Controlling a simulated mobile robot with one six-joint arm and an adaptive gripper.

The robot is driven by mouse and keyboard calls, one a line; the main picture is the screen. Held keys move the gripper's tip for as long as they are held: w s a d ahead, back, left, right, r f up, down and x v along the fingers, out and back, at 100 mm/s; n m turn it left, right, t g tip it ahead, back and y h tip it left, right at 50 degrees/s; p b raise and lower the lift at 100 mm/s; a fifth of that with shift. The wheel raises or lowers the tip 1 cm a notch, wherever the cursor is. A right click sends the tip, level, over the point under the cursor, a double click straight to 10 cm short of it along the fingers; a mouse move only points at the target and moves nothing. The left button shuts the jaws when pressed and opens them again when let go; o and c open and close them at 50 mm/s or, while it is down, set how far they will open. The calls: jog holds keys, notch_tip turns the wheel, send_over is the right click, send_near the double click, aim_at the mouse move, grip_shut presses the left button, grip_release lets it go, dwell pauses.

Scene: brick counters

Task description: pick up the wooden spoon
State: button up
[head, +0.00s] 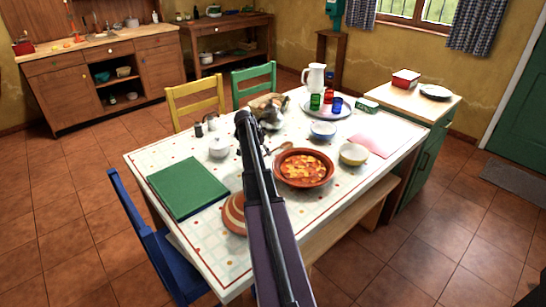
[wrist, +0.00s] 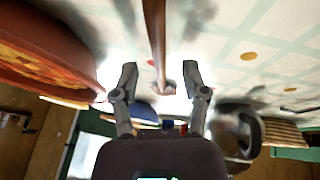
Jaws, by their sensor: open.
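The wooden spoon (head: 284,147) lies on the white patterned table, beside the terracotta dish; my arm hides part of it in the head view. In the wrist view its brown handle (wrist: 156,38) comes down from the top, and its end shows in the gap between my two fingertips. My gripper (wrist: 162,80) is open, with one finger on each side of the handle's end, and I see no contact.
The terracotta dish of food (head: 303,168) is close by on the right; it fills the left side of the wrist view (wrist: 40,60).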

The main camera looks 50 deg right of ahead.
jog(key=shift+b+x, duration=0.5)
jog(key=shift+x, duration=0.4)
grip_shut()
